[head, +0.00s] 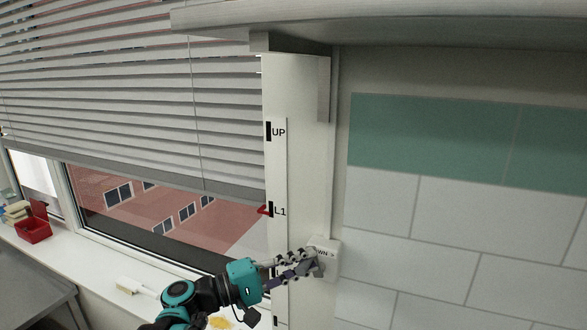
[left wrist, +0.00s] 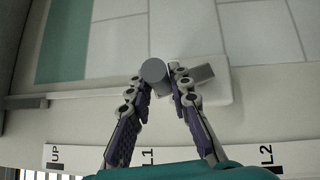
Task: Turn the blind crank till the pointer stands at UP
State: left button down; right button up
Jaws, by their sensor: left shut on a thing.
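The scale strip (head: 278,170) runs down the window frame with marks UP and L1 visible. The red pointer (head: 264,210) stands at the L1 mark. The crank's white housing (head: 331,259) sits on the wall at the frame's right, with a partly hidden label reading "WN >". My left gripper (head: 314,262) is at the housing. In the left wrist view its two fingers are shut on the grey round crank knob (left wrist: 153,70), with the crank arm (left wrist: 199,75) behind the right finger. The strip shows there too, with UP, L1 and L2. My right gripper is not in view.
The slatted blind (head: 130,90) hangs part way down the window. A red bin (head: 33,229) and a white-handled brush (head: 130,286) are on the sill at left. The tiled wall (head: 460,220) right of the crank is clear.

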pick_arm(q)
jog(key=c, duration=2.3)
grip_release()
jog(key=shift+a+f+b, duration=0.3)
jog(key=shift+a+f, duration=0.05)
jog(key=shift+f, duration=0.35)
jog(key=shift+o, duration=0.2)
jog(key=shift+w+a+f, duration=0.15)
jog(key=shift+a, duration=0.5)
grip_shut()
notch_tip(320, 180, down, 2)
jog(key=shift+w+a+b, duration=0.1)
jog(key=shift+b, duration=0.95)
jog(key=shift+w+a+f+b, duration=0.1)
jog(key=shift+w+f+b, duration=0.05)
jog(key=shift+f+b, duration=0.5)
jog(key=shift+w+a+f+b, duration=0.1)
jog(key=shift+w+f+b, duration=0.05)
jog(key=shift+f+b, duration=0.45)
